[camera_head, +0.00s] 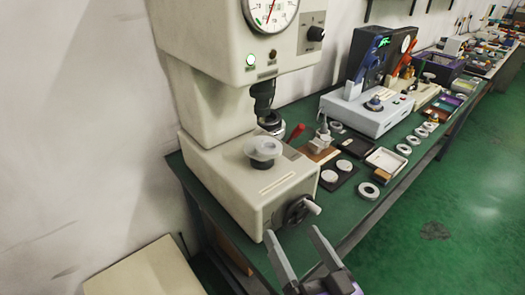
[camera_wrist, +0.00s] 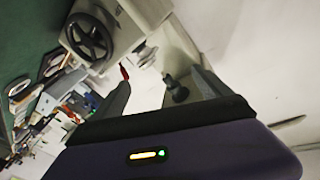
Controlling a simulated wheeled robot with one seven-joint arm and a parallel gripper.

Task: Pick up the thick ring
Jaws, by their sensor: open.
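Several metal rings lie in a row along the front of the green bench in the head view. The nearest ring (camera_head: 368,190) lies flat at the bench edge, with another ring (camera_head: 403,149) farther back. I cannot tell by size which is the thick ring. My gripper (camera_head: 292,233) is open and empty, in front of the press at the bottom of the head view, left of and nearer than the rings. In the wrist view the open fingers (camera_wrist: 160,82) have nothing between them. They point toward the press and wall.
A dark tray (camera_head: 337,174) holds two pale discs. A white tray (camera_head: 386,161) and grey instrument (camera_head: 367,110) stand behind.

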